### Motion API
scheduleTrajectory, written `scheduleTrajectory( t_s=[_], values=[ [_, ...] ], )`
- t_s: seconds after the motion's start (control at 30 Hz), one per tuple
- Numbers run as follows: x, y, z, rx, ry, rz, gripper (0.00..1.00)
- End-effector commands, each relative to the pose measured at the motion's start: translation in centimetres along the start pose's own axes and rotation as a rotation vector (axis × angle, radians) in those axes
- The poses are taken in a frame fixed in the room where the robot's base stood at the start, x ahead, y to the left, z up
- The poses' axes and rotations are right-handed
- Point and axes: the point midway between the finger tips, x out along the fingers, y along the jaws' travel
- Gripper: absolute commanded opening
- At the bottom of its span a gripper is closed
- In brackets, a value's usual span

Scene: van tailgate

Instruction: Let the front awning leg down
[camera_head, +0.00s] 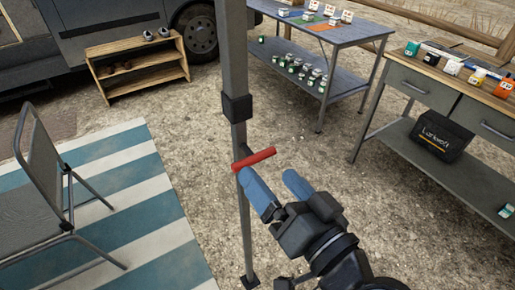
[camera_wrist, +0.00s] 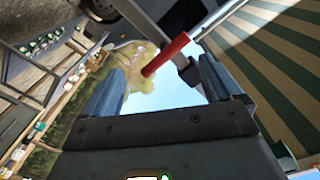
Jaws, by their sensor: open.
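The front awning leg (camera_head: 233,70) is a grey upright post with a black collar (camera_head: 236,107) and a small dark foot (camera_head: 250,282) at its lower end. I cannot tell whether the foot touches the ground. A red handle (camera_head: 254,160) sticks out sideways from the leg below the collar. My gripper (camera_head: 270,177) is open, its blue fingers just below and to the right of the handle. In the wrist view the red handle (camera_wrist: 165,54) shows beyond and between the open fingers (camera_wrist: 160,82), which hold nothing.
A folding chair (camera_head: 45,195) stands on a striped mat (camera_head: 150,215) at the left. A low wooden shelf (camera_head: 137,65) is by the van. A table (camera_head: 335,30) and a workbench (camera_head: 420,85) with small goods stand at the right. Bare gravel lies between.

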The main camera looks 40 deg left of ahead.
Motion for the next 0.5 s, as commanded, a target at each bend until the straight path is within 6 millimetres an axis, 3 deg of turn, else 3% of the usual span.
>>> scheduleTrajectory(
  t_s=[0.5],
  values=[
    [6.8,-0.5,-0.2,0.0,-0.003,-0.013,0.92]
  ],
)
